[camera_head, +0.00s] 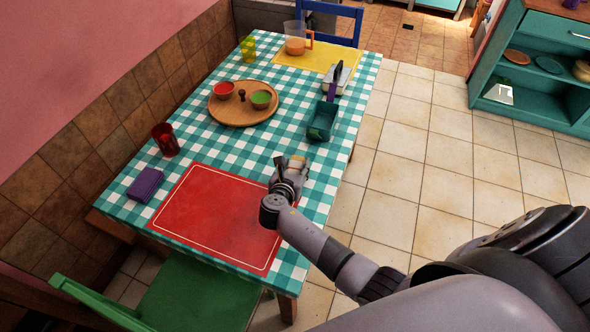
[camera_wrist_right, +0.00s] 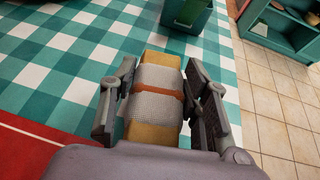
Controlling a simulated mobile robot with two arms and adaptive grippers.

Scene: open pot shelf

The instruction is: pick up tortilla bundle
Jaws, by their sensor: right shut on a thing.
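The tortilla bundle (camera_wrist_right: 157,103) is a yellow-tan roll with a pale grey cloth wrap and a rust-orange band. It fills the space between the fingers of my right gripper (camera_wrist_right: 162,112), which is shut on it. In the head view the bundle (camera_head: 297,163) shows as a small tan piece at the tip of my right gripper (camera_head: 287,176), over the right side of the checked table, near the red placemat's upper right corner. I cannot tell whether the bundle touches the tablecloth. My left gripper is not in view.
The table wears a teal checked cloth (camera_head: 210,148). A teal bin (camera_head: 321,133) stands just beyond the bundle. A wooden tray (camera_head: 226,112) with small bowls, a red cup (camera_head: 165,139), a purple item (camera_head: 146,184) and a red placemat (camera_head: 205,215) are around. A green chair (camera_head: 190,295) is at the front.

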